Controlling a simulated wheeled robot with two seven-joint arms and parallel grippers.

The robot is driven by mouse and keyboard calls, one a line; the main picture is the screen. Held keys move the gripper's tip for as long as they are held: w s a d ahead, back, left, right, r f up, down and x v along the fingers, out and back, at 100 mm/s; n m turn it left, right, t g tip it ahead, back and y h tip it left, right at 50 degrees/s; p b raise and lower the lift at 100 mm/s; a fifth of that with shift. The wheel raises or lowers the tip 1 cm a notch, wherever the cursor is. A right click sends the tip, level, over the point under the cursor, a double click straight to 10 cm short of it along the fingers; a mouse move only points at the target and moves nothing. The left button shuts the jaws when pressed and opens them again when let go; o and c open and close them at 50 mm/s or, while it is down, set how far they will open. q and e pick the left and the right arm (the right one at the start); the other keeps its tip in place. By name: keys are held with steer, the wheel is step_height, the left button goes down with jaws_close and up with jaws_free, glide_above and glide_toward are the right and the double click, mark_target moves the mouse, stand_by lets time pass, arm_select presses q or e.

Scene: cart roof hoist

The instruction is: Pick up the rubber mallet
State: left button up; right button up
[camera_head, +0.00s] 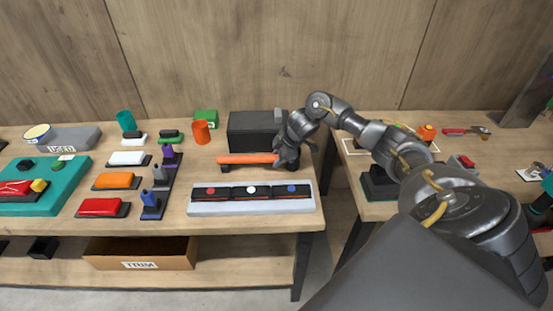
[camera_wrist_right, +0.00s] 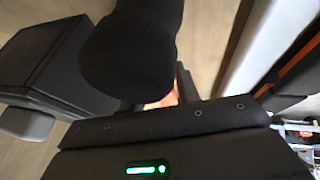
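The rubber mallet has an orange handle (camera_head: 245,158) lying left to right on the table, behind a grey tray. Its right end, where the head would be, is mostly hidden by my right gripper (camera_head: 286,160). My right gripper is down at that end, from the right. In the right wrist view a large dark rounded shape (camera_wrist_right: 132,50), seemingly the mallet head, is close to the camera. A small orange patch (camera_wrist_right: 166,100) shows below it, beside a dark finger. Whether the fingers are closed on the mallet is hidden. My left gripper is out of view.
A black box (camera_head: 256,132) stands just behind the mallet. The grey tray (camera_head: 252,207) with red, white and blue dots is in front. Colored blocks and upright holders fill the table's left. A gap separates this table from the right one (camera_head: 375,211).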

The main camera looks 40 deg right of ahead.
jaws_close()
steer(key=shift+r, duration=0.1)
steer(key=shift+w, duration=0.1)
steer(key=shift+r, duration=0.4)
step_height(320, 180, up, 3)
steer(key=shift+a+f+b, duration=0.1)
steer(key=shift+a+b, duration=0.05)
steer(key=shift+b, duration=0.45)
steer(key=s+a+r+p, duration=0.2)
steer(key=s+a+r, duration=0.7)
steer(key=a, duration=0.1)
steer(key=shift+s+p, duration=0.3)
